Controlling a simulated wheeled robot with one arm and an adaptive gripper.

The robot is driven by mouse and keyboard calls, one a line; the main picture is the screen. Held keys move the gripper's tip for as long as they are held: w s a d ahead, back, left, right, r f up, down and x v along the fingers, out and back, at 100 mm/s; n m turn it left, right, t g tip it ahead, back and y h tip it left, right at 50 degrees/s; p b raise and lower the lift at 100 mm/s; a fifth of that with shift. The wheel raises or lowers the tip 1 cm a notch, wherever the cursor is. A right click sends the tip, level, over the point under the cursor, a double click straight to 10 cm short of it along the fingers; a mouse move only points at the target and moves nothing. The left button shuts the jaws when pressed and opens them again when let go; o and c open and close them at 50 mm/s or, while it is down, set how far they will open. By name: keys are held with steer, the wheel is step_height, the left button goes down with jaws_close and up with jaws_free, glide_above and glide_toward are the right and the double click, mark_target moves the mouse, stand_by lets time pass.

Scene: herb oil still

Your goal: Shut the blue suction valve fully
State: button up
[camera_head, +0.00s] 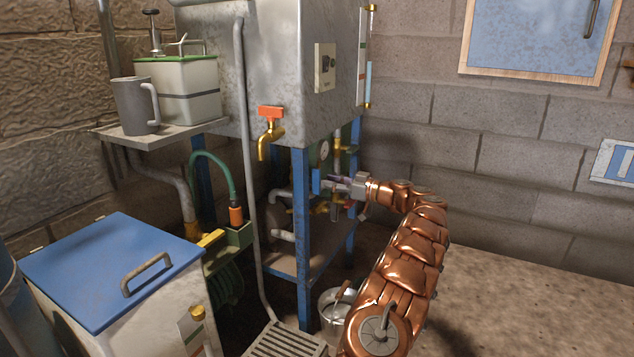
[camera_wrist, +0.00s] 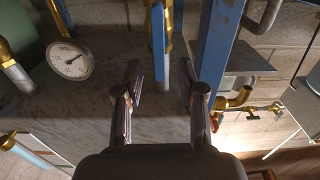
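The blue suction valve shows as a narrow blue lever (camera_head: 317,181) under the steel tank, just past my gripper (camera_head: 333,182). In the wrist view the blue lever (camera_wrist: 158,45) hangs at the top centre beside a brass fitting. My gripper (camera_wrist: 163,85) is open in that view, its two fingers apart with nothing between them. The lever lies ahead of the gap between the fingers, nearer the middle than either finger. I cannot tell whether any finger touches it. Most of the valve body is hidden.
A blue frame leg (camera_head: 301,240) stands close to my gripper; it also shows in the wrist view (camera_wrist: 212,50). A round gauge (camera_wrist: 70,60) is at the left. An orange-handled brass tap (camera_head: 270,130) is on the tank. A metal bucket (camera_head: 333,312) stands below my arm.

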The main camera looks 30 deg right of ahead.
mark_target(319, 179)
steer(key=shift+b+x, duration=0.45)
steer(key=shift+x, duration=1.8)
jaws_close()
